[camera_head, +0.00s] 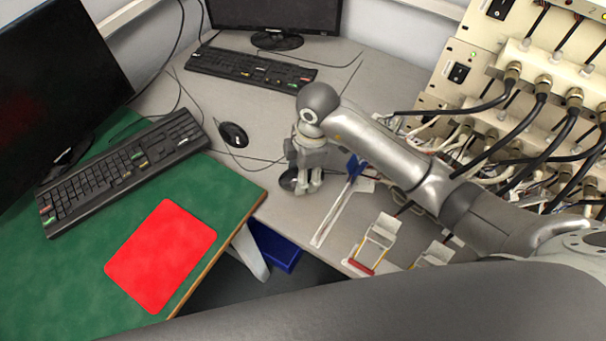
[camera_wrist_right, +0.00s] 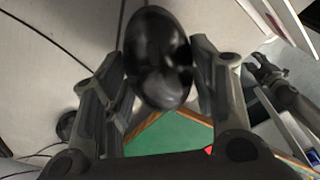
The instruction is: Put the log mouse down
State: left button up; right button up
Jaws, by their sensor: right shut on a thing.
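My right gripper (camera_head: 302,188) is shut on a black mouse (camera_wrist_right: 157,58), over the grey desk. The mouse sits between the two fingers in the right wrist view. In the head view the held mouse (camera_head: 288,180) shows partly behind the fingers. I cannot tell whether it touches the desk. A second black mouse (camera_head: 233,134) lies on the grey desk to the left; it seems to show in the wrist view too (camera_wrist_right: 66,126). A dark gripper-like shape (camera_wrist_right: 268,76) at the wrist view's right may be my left gripper; its jaws are unclear.
A keyboard (camera_head: 250,69) and monitor stand at the back. The green desk (camera_head: 205,190) carries another keyboard (camera_head: 122,165) and a red mat (camera_head: 160,255). White holders (camera_head: 380,233) lie right of my gripper, before a cabled rack (camera_head: 520,90). A blue box (camera_head: 273,247) is below.

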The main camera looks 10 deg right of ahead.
jog(key=shift+w+d+f, duration=0.2)
jog(key=shift+w+f, duration=0.35)
jog(key=shift+f, duration=0.1)
jog(key=shift+w+f, duration=0.2)
jog(key=shift+f, duration=0.05)
jog(key=f, duration=0.1)
jog(key=f+p, duration=0.1)
jog(key=f, duration=0.1)
jog(key=shift+w+d, duration=0.1)
jog(key=shift+w, duration=0.1)
jog(key=shift+f, duration=0.2)
pick_arm(q)
jog(key=shift+w+r, duration=0.45)
jog(key=shift+w, duration=0.2)
pick_arm(e)
jog(key=o, duration=0.6)
jog(key=shift+f, duration=0.2)
pick_arm(q)
jog(key=shift+w+t, duration=0.3)
jog(key=shift+w, duration=0.3)
pick_arm(e)
jog(key=o, duration=0.5)
jog(key=shift+c, duration=0.2)
jog(key=shift+r, duration=0.1)
